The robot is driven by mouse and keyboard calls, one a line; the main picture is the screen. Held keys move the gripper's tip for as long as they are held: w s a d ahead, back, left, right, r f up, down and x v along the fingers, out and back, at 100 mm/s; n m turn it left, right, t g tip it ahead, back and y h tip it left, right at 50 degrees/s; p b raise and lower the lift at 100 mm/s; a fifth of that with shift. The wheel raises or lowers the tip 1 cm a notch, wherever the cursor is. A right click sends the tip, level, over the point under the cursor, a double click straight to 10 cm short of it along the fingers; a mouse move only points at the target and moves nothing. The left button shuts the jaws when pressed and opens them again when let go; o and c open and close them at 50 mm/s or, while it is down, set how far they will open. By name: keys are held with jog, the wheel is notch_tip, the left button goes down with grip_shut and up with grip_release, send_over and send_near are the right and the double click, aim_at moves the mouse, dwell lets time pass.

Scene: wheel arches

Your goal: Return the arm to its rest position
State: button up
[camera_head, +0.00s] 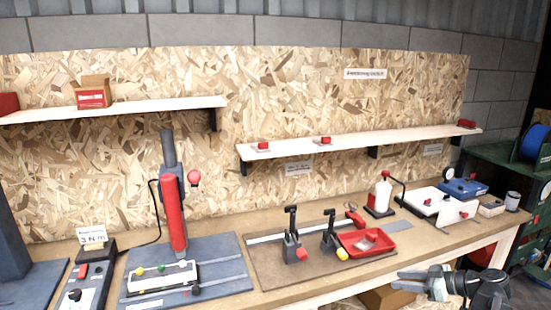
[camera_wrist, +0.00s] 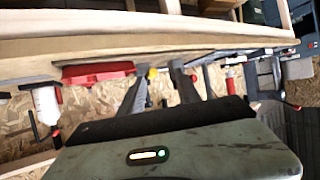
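My gripper (camera_head: 398,279) is at the lower right of the head view, in front of the workbench's front edge and pointing left. Its two grey fingers are apart with nothing between them. In the wrist view the gripper (camera_wrist: 160,78) shows its two dark fingers spread, with the bench edge and wall behind. That view looks upside down. My arm (camera_head: 480,288) runs off the bottom right of the head view, so most of its pose is hidden.
The wooden workbench (camera_head: 235,222) carries a red tray (camera_head: 378,241), two toggle clamps, a white bottle (camera_head: 381,192) and a red-columned press (camera_head: 174,213). Shelves hang on the chipboard wall. A green rack (camera_head: 510,158) stands right. The bench edge is close to my gripper.

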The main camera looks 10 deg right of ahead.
jog(key=w+a+f+n+g, duration=0.2)
jog(key=w+a+g, duration=0.1)
jog(key=a, duration=0.9)
jog(key=w+a+f+n+g, duration=0.1)
jog(key=w+a+f+g, duration=0.15)
jog(key=a, duration=0.85)
jog(key=w+a+f+n+g, duration=0.2)
jog(key=w+a+g, duration=0.1)
jog(key=a, duration=0.9)
jog(key=s+a+f+m+g+h, duration=0.25)
jog(key=s+a+f+h, duration=0.2)
jog(key=a, duration=0.45)
jog(key=d+f+m+h, duration=0.2)
jog(key=d+m, duration=0.4)
jog(key=m, duration=0.3)
jog(key=shift+s+d+m+t+h, duration=0.2)
jog(key=shift+d+m+t+h, duration=0.15)
jog(key=shift+h, duration=0.2)
